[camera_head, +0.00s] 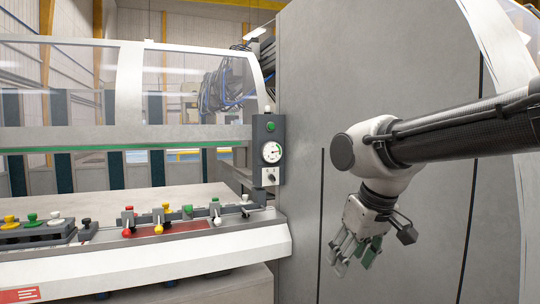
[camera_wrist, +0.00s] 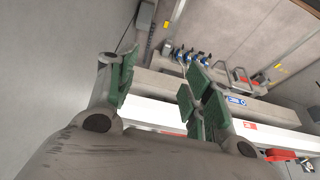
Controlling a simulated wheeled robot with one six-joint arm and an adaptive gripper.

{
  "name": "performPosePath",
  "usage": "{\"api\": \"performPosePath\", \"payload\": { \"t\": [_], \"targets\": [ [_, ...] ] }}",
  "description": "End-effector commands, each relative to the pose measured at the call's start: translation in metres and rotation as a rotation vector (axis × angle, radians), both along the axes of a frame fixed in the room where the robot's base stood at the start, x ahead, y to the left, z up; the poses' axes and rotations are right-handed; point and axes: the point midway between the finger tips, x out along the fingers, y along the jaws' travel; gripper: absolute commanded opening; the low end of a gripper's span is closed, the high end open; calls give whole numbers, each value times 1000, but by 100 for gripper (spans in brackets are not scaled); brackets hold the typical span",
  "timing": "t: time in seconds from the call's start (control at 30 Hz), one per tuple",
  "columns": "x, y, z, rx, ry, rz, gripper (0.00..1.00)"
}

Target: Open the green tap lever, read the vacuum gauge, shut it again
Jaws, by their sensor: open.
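The vacuum gauge (camera_head: 272,152) is a white round dial on a dark upright box at the machine's right end. Its needle is too small to read. A green button (camera_head: 271,127) sits above it and a dark knob (camera_head: 271,178) below. Green-topped levers (camera_head: 187,211) stand in the row on the front ledge; I cannot tell which is the tap lever or how it is set. My gripper (camera_head: 352,252) hangs open and empty, right of the gauge and apart from the levers. Its green-padded fingers show spread in the wrist view (camera_wrist: 160,88).
The white front ledge (camera_head: 150,258) carries red, yellow and white-knobbed levers, with a red plate (camera_head: 165,229) beneath some. More knobs (camera_head: 32,219) stand at the left. A grey panel (camera_head: 310,110) rises behind my arm. Open space lies between my gripper and the ledge.

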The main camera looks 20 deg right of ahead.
Motion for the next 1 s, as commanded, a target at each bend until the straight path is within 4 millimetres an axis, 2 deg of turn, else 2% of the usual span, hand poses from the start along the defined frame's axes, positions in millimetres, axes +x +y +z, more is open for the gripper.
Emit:
{"api": "performPosePath", "payload": {
  "t": [0.6,0.73,0.87,0.97,1.0],
  "targets": [
    [1,2,-1,0,4,12,51],
    [9,10,-18,-2,91,46,51],
    [29,23,-44,-10,236,98,51],
    [62,38,-63,-15,303,140,51],
    [79,46,-72,-16,307,155,51]
  ]
}}
